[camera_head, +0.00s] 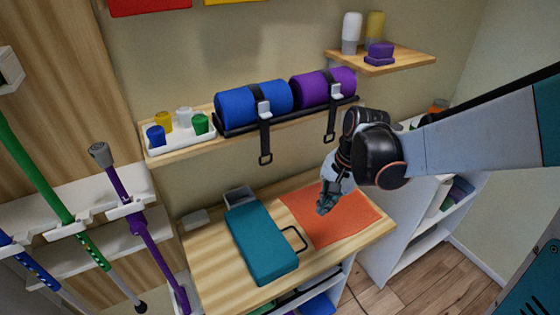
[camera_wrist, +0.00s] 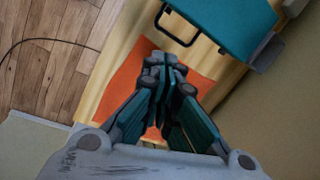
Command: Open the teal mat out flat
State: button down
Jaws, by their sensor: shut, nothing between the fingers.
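The teal mat (camera_head: 262,243) lies folded into a thick block on the wooden table, with a black handle loop (camera_head: 295,239) at its right side. In the wrist view the teal mat (camera_wrist: 228,22) shows at the top right with its black loop (camera_wrist: 178,27). My gripper (camera_head: 323,207) is shut and empty. It is above the orange sheet, to the right of the teal mat and apart from it. The wrist view shows my gripper (camera_wrist: 165,72) with its fingers together over the orange sheet.
An orange sheet (camera_head: 345,225) lies on the table's (camera_head: 215,278) right part. A grey box (camera_head: 239,195) stands behind the mat. A wall shelf above holds a blue roll (camera_head: 240,103) and a purple roll (camera_head: 310,89) with hanging straps. Crutches and poles (camera_head: 140,226) stand at the left.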

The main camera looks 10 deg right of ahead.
jog(key=f+m, duration=0.1)
jog(key=f, duration=0.4)
jog(key=w+a+f+m+g+y+b, duration=0.1)
jog(key=f, duration=0.5)
jog(key=f+m+g, duration=0.1)
jog(key=f+m, duration=0.1)
jog(key=f, duration=0.3)
jog(key=shift+w+a+f+y+b, duration=0.25)
jog(key=shift+w+f+y+b, duration=0.05)
jog(key=shift+w+f+b, duration=0.1)
jog(key=shift+r, duration=0.15)
